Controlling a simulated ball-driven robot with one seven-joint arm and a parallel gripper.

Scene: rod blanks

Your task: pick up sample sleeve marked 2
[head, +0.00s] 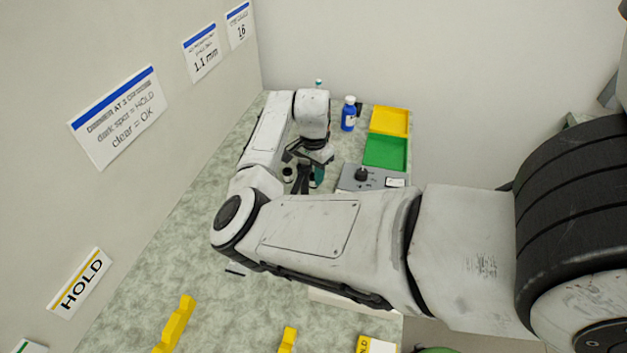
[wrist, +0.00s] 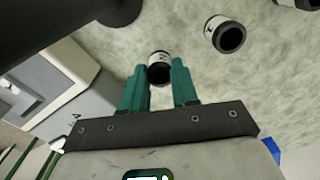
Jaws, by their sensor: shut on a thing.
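My gripper (wrist: 160,80) has two green fingers, one on each side of a sample sleeve (wrist: 159,67), and is shut on it. The sleeve is short, with a white band and a dark open end. The mark on its band looks like a 2 turned on its side, but it is small. In the head view my gripper (head: 311,178) is low over the far part of the counter, partly hidden by my arm; the held sleeve cannot be made out there. I cannot tell whether the sleeve still touches the counter.
Another sleeve (wrist: 228,36) stands to the right, apart from my fingers, with one more (wrist: 302,3) at the top edge. A grey device with a black knob (head: 362,175), green tray (head: 386,152), yellow tray (head: 390,120) and blue bottle (head: 348,116) are close by.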

